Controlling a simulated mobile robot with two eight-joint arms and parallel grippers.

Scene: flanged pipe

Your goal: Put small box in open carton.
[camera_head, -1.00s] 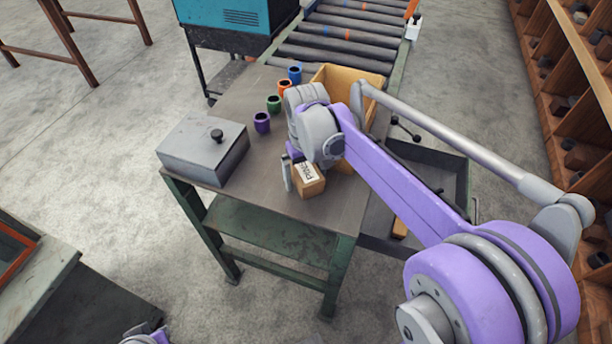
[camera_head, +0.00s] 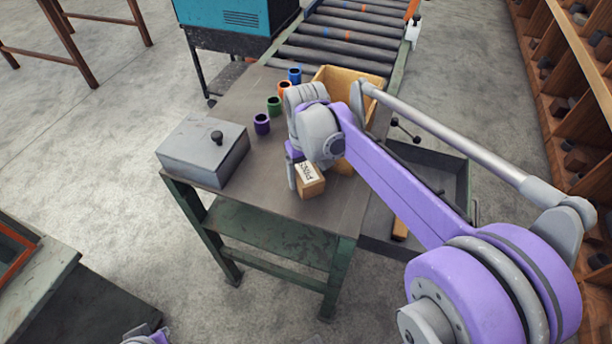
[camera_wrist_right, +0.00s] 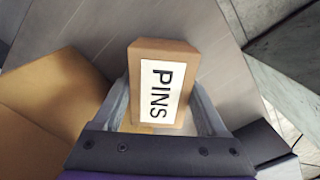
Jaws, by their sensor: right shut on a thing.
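The small box (camera_head: 309,181) is brown with a white label; the label reads PINS in the right wrist view (camera_wrist_right: 164,88). My right gripper (camera_head: 298,178) is shut on it, with one finger on each side of the box in the wrist view (camera_wrist_right: 160,104). I cannot tell whether the box touches the table under it. The open carton (camera_head: 345,82) is tan cardboard and stands behind my right arm, which hides much of it. Part of the carton also shows at the left of the wrist view (camera_wrist_right: 48,98). My left gripper (camera_head: 146,337) barely shows at the bottom edge.
The table (camera_head: 245,190) carries a grey lidded box (camera_head: 203,150) at its left. Purple (camera_head: 262,123), green (camera_head: 274,105), orange (camera_head: 284,89) and blue (camera_head: 295,75) cups stand in a row left of the carton. A roller conveyor (camera_head: 340,40) lies behind; a grey tray (camera_head: 440,170) is at right.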

